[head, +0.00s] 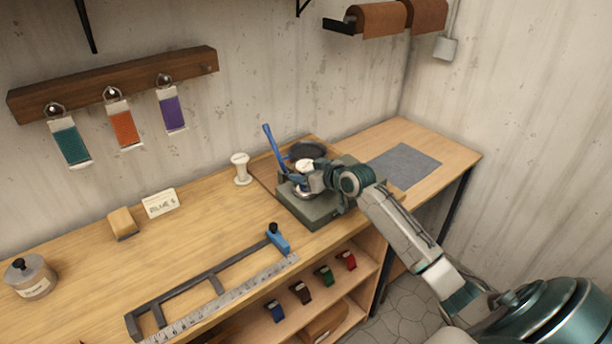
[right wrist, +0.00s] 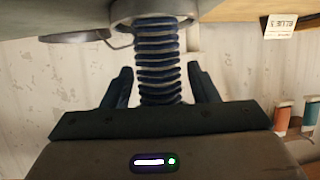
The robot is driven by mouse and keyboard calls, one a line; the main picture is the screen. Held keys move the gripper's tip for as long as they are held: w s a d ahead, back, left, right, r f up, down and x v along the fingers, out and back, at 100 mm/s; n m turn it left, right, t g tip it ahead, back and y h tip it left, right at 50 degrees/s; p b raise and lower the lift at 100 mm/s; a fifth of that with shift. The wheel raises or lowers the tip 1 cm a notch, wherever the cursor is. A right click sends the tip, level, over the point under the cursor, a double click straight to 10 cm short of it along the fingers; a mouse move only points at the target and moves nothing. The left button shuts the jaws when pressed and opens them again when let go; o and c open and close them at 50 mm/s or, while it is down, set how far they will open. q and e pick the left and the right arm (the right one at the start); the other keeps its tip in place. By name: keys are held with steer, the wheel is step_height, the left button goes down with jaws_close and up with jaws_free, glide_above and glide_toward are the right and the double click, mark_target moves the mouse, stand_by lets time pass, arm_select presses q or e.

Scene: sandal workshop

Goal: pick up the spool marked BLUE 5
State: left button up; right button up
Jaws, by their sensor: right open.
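A spool wound with dark blue thread (right wrist: 158,60) stands between the two fingers of my right gripper (right wrist: 162,85) in the right wrist view. The fingers are apart, with gaps showing on both sides of the thread. In the head view the pale top of this spool (head: 304,164) shows above a green-grey base (head: 310,211), with my right gripper (head: 312,180) close at its right side. No marking is readable on the spool. A small card (head: 161,203), seeming to read BLUE 5, stands on the bench to the left. My left gripper is not in view.
A blue lever (head: 272,146) rises beside the spool, with a dark round dish (head: 306,150) behind it. A pale, bare spool (head: 241,168) stands to the left. A black frame with a blue handle (head: 278,239) and a ruler (head: 222,300) lie in front.

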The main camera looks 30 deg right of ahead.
mark_target(304, 163)
steer(key=c, duration=1)
steer(key=shift+c, duration=0.2)
steer(key=shift+r+b, duration=0.4)
steer(key=shift+r, duration=0.1)
step_height(304, 163, up, 2)
steer(key=shift+r+b, duration=0.1)
steer(key=shift+b, duration=0.5)
steer(key=s+a+r+b, duration=0.1)
steer(key=s+a+b, duration=0.2)
steer(key=s, duration=1.2)
steer(key=shift+s+a+r, duration=0.25)
steer(key=shift+a+r, duration=0.15)
steer(key=shift+a, duration=0.3)
